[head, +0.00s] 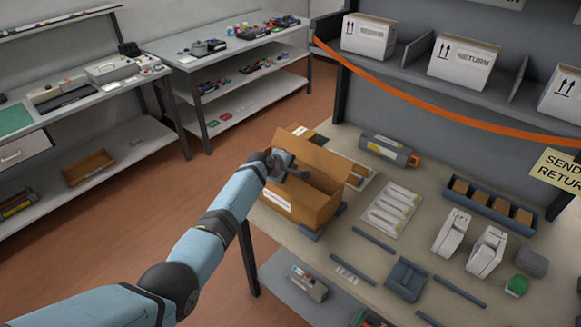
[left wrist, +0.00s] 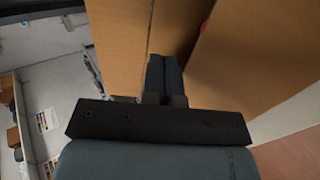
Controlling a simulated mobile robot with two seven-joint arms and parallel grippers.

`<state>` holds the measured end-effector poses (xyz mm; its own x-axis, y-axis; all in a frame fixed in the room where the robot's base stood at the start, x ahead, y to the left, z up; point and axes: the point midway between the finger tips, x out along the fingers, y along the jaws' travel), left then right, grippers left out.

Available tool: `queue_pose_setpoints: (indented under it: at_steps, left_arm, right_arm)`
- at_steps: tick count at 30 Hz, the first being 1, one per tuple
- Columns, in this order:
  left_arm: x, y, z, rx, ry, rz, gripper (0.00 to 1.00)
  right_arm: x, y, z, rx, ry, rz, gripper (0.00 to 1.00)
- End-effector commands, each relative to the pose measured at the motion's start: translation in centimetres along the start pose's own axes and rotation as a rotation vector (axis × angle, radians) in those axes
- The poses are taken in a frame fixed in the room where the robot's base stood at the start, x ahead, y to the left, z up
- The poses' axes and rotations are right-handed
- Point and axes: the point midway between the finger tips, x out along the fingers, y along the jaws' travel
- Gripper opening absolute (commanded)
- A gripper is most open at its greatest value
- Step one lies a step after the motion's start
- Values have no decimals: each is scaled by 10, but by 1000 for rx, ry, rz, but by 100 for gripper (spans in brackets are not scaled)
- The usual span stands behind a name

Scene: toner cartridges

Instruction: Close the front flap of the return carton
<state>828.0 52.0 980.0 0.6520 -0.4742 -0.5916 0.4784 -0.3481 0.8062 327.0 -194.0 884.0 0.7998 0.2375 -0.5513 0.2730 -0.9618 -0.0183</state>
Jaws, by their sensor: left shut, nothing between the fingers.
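The return carton (head: 310,207) is a brown cardboard box on the near left part of the workbench. Its top is at least partly open, and a white label shows on its left side. Raised cardboard shows at its back, and a small flap (head: 355,180) sticks out at the right. My left gripper (head: 301,174) is shut and empty over the carton's left upper part. In the left wrist view its closed fingers (left wrist: 163,75) lie between cardboard panels (left wrist: 230,55); I cannot tell whether they touch. My arm hides part of the carton, and I cannot single out the front flap.
A grey toner cartridge (head: 388,150) lies behind the carton. A white sheet (head: 393,209) lies right of it, with dark strips and a dark holder (head: 408,278) nearer. An orange strap (head: 440,108) crosses in front of the shelf. Floor is clear left of the bench.

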Motion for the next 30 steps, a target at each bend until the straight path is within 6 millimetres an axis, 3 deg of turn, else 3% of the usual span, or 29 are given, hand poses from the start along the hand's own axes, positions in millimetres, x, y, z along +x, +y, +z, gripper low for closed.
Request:
queue_pose_setpoints:
  at_steps: [6, 15, 23, 30]
  left_arm:
    - [-2, 3, 0, 0, 0, 0, 0]
    - [-32, 44, -6, -1, 2, 2, 0]
    - [-62, 85, -6, 1, 2, 4, 0]
    - [-80, 111, -6, 0, 2, 2, 0]
  right_arm:
    - [-3, 1, -5, -2, 5, 2, 43]
    - [-27, 8, -36, -6, 4, 21, 43]
    - [-21, 7, -18, 0, -6, 22, 43]
    - [-18, 6, -17, 2, -3, 20, 43]
